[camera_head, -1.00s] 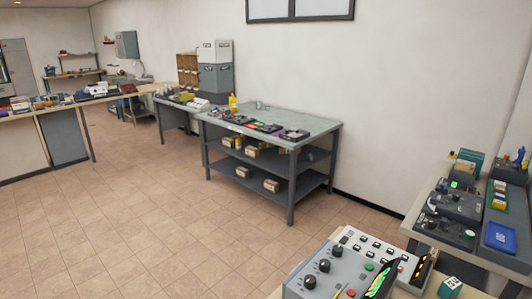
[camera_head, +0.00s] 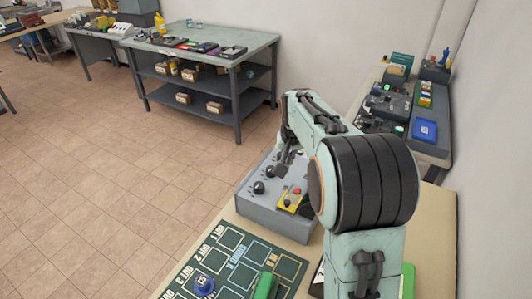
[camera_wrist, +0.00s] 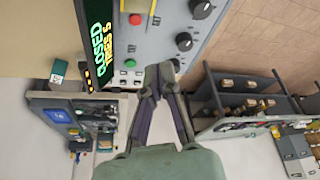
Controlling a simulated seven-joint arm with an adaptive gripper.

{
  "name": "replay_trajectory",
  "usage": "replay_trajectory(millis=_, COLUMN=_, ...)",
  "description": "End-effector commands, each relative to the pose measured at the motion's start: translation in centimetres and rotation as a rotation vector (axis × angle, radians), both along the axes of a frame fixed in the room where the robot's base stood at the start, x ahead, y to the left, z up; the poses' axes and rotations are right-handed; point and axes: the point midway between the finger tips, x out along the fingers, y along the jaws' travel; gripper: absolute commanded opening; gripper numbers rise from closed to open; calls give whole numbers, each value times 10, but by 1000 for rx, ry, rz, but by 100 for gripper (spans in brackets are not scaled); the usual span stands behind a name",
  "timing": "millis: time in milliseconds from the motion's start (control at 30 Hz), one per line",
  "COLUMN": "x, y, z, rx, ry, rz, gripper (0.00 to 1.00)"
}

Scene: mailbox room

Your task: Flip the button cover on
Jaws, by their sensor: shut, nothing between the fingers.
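A grey control box (camera_head: 278,222) stands on the bench, with black knobs and a yellow patch bearing a red button (camera_head: 297,190). In the wrist view, the box (camera_wrist: 165,40) shows a red button (camera_wrist: 135,19), a green button (camera_wrist: 130,62), knobs and a black display (camera_wrist: 101,40) with green text reading "CLOSED TIMES 5". I cannot make out a separate button cover. My gripper (camera_wrist: 160,76) is shut and empty, its tips just by the box's edge, near the green button. In the head view, my gripper (camera_head: 284,160) is above the box's far side, partly hidden by my arm.
A green board (camera_head: 232,268) with a blue knob (camera_head: 204,284) lies on the bench in front of the box. A side table (camera_head: 434,152) with devices and a blue tray (camera_head: 424,130) stands behind right. A grey workbench (camera_head: 206,48) stands at the back.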

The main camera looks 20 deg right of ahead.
Motion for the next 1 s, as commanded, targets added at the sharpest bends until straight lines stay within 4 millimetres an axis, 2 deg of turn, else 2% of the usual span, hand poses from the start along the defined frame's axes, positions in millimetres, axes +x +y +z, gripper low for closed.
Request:
replay_trajectory(millis=267, x=6, y=-7, z=-34, rx=5, ry=22, rz=-8, gripper=0)
replay_trajectory(millis=600, x=30, y=-14, z=-102, rx=5, ry=21, rz=-7, gripper=0)
replay_trajectory(millis=800, x=6, y=-6, z=-108, rx=4, ry=18, rz=-7, gripper=0)
replay_trajectory(millis=1000, x=-5, y=-2, z=-111, rx=4, ry=17, rz=-7, gripper=0)
